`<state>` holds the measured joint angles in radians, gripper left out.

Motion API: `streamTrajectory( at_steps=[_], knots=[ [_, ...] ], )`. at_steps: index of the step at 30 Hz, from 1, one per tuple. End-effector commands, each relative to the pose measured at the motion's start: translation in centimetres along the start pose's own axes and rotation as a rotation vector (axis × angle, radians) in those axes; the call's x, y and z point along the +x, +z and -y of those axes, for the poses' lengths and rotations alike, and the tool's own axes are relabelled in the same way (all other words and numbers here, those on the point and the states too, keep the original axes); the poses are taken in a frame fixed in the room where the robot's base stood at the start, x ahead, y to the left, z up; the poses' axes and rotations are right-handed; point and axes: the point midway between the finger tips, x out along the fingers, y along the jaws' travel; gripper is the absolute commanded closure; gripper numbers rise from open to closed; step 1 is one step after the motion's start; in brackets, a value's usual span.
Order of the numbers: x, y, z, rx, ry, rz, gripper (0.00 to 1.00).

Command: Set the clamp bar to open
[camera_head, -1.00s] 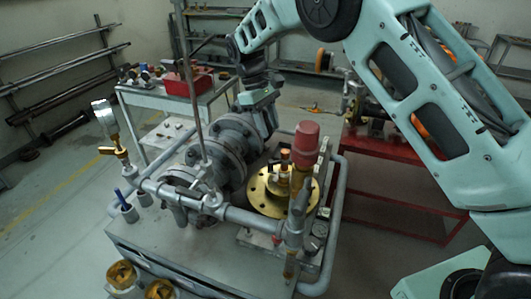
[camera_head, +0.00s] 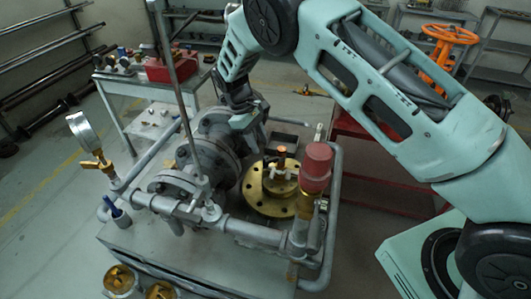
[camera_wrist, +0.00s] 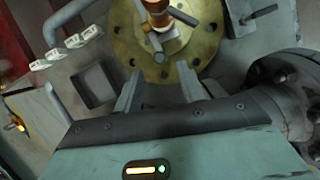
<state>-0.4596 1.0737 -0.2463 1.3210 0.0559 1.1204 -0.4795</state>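A round brass flange (camera_head: 268,190) with bolt holes lies on the valve bench. A copper-coloured fitting (camera_head: 281,156) stands at its middle. In the wrist view the flange (camera_wrist: 207,50) fills the top centre, with a dark bar (camera_wrist: 183,16) and a pale handle piece (camera_wrist: 157,42) on its fitting. I cannot tell for sure which of these is the clamp bar. My gripper (camera_wrist: 160,88) is open and empty, its two fingers apart and pointing at the flange's near edge. In the head view my gripper is behind the flange, left of it; its fingertips are hard to make out.
A grey flanged pipe (camera_head: 215,145) runs close beside my gripper. A red-capped fitting (camera_head: 317,165) stands right of the flange. A thin upright rod (camera_head: 178,85) and a pressure gauge (camera_head: 82,130) rise at the left. An orange handwheel (camera_head: 450,40) is at the back right.

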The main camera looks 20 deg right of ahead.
Motion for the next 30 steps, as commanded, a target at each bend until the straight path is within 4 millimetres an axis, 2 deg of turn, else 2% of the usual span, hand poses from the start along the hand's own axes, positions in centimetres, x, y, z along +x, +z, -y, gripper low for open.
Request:
streamTrajectory(
  at_steps=[6, 12, 23, 24, 27, 28, 30],
  knots=[
    [3.9, 0.2, 0.1, 0.001, -0.001, 0.003, 0.60],
    [6.1, 0.1, 0.0, 0.000, 0.000, 0.001, 0.60],
    [6.7, 0.0, 0.0, 0.001, 0.000, 0.000, 0.60],
    [6.7, 0.0, 0.0, 0.001, 0.000, 0.000, 0.66],
    [6.7, 0.0, 0.0, 0.001, 0.000, 0.000, 0.94],
    [6.7, 0.0, 0.0, 0.000, 0.000, 0.000, 1.00],
    [6.7, 0.0, 0.0, 0.000, 0.000, 0.000, 1.00]
  ],
)
